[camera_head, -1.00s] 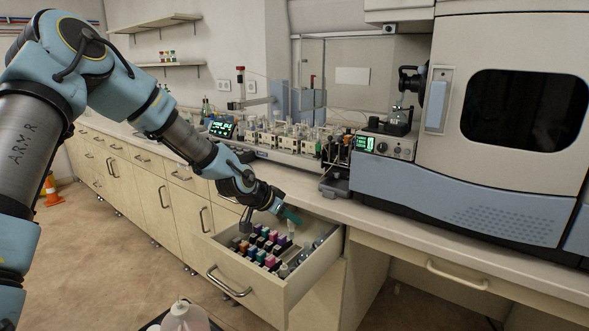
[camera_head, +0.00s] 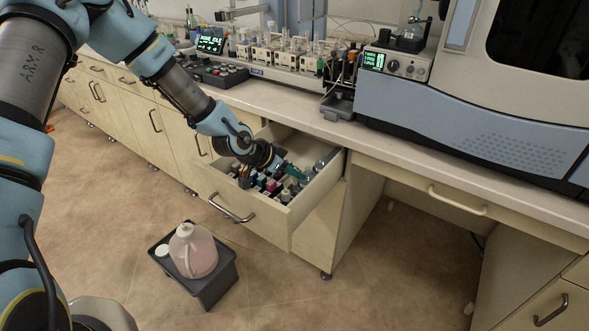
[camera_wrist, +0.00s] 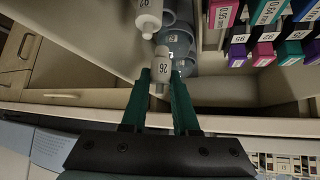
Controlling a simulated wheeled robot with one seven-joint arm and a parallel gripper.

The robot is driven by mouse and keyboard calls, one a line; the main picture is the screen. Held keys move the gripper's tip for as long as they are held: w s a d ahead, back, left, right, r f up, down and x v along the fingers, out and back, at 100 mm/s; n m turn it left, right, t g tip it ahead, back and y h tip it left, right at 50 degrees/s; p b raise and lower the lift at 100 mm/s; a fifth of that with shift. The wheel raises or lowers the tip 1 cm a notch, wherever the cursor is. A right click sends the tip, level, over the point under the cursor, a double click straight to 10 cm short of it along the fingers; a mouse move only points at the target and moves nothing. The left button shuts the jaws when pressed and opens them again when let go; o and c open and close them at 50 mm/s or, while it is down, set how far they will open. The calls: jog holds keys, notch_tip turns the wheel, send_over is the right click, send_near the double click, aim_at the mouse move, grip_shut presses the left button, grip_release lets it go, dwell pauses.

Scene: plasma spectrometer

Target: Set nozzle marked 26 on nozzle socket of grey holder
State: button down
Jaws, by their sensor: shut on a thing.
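The nozzle marked 26 (camera_wrist: 163,70) is a small white piece between the green fingertips of my gripper (camera_wrist: 172,85) in the wrist view. My gripper is shut on it. In the head view my gripper (camera_head: 289,169) reaches down into the open drawer (camera_head: 262,218), and the nozzle cannot be made out there. A second white nozzle (camera_wrist: 149,18) lies just beyond it, its number partly cut off. Grey rounded parts (camera_wrist: 179,42) show behind the held nozzle. I cannot tell whether the nozzle is clear of the drawer floor. I cannot pick out the grey holder's nozzle socket for sure.
Several coloured boxes (camera_wrist: 266,12) fill the drawer beside the nozzles, with drawer walls close around my gripper. The counter (camera_head: 300,110) above carries a rack of bottles (camera_head: 280,52), a grey stand (camera_head: 338,104) and the spectrometer (camera_head: 470,110).

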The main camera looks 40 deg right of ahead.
jog(key=shift+f, duration=0.1)
dwell(0.3)
jog(key=c, duration=0.6)
grip_release()
jog(key=shift+a, duration=0.1)
jog(key=b+v, duration=0.2)
jog(key=v, duration=0.8)
jog(key=shift+a+r, duration=0.15)
jog(key=shift+r, duration=0.2)
